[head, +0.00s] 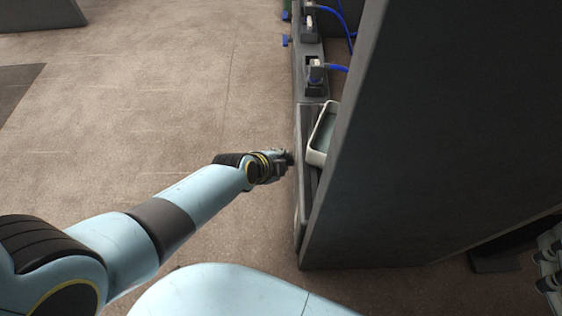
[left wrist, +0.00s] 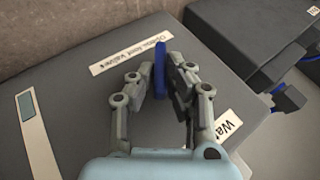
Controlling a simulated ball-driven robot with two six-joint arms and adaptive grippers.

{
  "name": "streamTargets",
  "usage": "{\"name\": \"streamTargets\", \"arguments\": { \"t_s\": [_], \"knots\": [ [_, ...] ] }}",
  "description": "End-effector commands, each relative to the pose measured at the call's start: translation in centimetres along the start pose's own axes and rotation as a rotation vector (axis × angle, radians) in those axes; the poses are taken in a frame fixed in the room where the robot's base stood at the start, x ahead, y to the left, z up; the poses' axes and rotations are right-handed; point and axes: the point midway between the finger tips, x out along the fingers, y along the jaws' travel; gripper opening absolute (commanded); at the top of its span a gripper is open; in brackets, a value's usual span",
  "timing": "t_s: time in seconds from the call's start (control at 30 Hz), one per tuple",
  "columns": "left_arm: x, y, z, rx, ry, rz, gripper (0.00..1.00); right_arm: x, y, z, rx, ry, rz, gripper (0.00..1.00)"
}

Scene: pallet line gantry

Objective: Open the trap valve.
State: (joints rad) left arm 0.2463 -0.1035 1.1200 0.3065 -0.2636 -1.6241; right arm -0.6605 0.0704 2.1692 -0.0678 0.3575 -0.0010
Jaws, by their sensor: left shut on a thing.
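My left gripper (head: 287,159) reaches the left face of the grey cabinet in the head view. In the left wrist view its fingers (left wrist: 166,84) are shut on a thin blue handle (left wrist: 160,62), which stands out from a grey panel (left wrist: 75,95). The fingers hide the handle's lower part. A white label (left wrist: 131,53) beside it seems to start with "Opens". Another label (left wrist: 227,127), starting "Wa", is partly hidden by a finger. I cannot tell from the labels whether this is the trap valve. The handle is hidden in the head view.
A white-rimmed tray (head: 314,157) sits on the cabinet ledge just right of the gripper. Beyond it are sockets with blue cables (head: 337,68) and small blue handles (head: 285,41). A tall grey wall (head: 410,150) blocks the right. The floor (head: 150,100) at left is clear.

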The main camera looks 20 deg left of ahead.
Motion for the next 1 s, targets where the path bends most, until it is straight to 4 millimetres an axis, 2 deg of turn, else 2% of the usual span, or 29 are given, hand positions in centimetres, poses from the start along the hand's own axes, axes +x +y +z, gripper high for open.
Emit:
{"name": "streamTargets", "arguments": {
  "t_s": [0.3, 0.33, 0.5, 0.83, 1.0],
  "knots": [
    [0.0, 0.1, 0.1, 0.002, -0.001, 0.001, 0.0, 0.0, 0.0, -0.1, 0.0, 0.003, 0.0, 0.3],
    [0.0, 0.1, 0.1, 0.002, -0.001, 0.001, 0.15, 0.0, 0.0, -0.1, -0.001, 0.003, 0.0, 0.3],
    [0.0, 0.1, 0.1, 0.001, -0.001, 0.001, 0.36, 0.0, 0.0, -0.1, 0.0, 0.003, 0.0, 0.3],
    [-0.3, 0.1, 0.0, 0.001, 0.0, 0.001, 0.36, 0.0, 0.0, 0.0, 0.0, 0.0, 0.0, 0.3],
    [-2.2, 0.2, 0.1, 0.001, 0.0, 0.001, 0.36, 0.0, 0.0, 0.0, 0.0, 0.0, 0.0, 0.3]
  ]
}}
